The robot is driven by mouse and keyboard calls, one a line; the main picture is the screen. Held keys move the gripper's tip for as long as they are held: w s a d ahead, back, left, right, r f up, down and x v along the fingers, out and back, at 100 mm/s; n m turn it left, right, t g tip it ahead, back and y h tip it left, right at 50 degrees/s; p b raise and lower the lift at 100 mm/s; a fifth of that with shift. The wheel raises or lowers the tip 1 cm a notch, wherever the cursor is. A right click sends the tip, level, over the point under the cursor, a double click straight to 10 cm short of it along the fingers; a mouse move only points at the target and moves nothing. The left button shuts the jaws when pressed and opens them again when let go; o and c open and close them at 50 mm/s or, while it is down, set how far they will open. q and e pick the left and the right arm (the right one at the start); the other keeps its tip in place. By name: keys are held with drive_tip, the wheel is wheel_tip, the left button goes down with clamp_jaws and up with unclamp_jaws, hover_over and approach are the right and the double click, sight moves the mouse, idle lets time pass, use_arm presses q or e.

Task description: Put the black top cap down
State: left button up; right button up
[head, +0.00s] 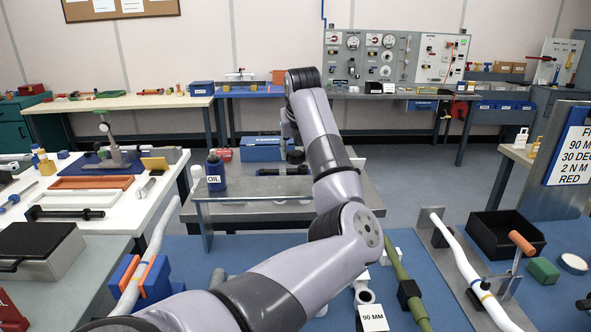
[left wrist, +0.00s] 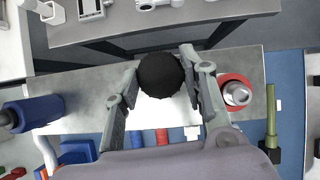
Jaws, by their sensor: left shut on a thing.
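The black top cap (left wrist: 160,76) is a round dark piece between the two fingers of my left gripper (left wrist: 161,70) in the left wrist view. The gripper is shut on it, with one finger at each side. Below the cap is a grey bench top (left wrist: 75,92) with a white patch; I cannot tell whether the cap touches it. In the head view my left gripper (head: 291,132) points down over the metal-topped bench (head: 240,212), partly hidden behind my arm. My right gripper is in neither view.
A blue oil bottle (head: 215,172) stands at the bench's left, with a blue box (head: 260,149) behind. A red ring with a metal piece (left wrist: 236,92) lies right of my gripper in the left wrist view. Bare bench top shows left of the cap.

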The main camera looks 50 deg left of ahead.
sight(295, 179)
use_arm(q)
wheel_tip(295, 179, down, 5)
drive_tip(key=shift+f, duration=0.2)
idle(0.3)
drive_tip(key=shift+f, duration=0.3)
drive_tip(key=o, duration=0.8)
drive_tip(key=shift+d, duration=0.1)
drive_tip(key=shift+o, duration=0.2)
drive_tip(key=shift+f, duration=0.1)
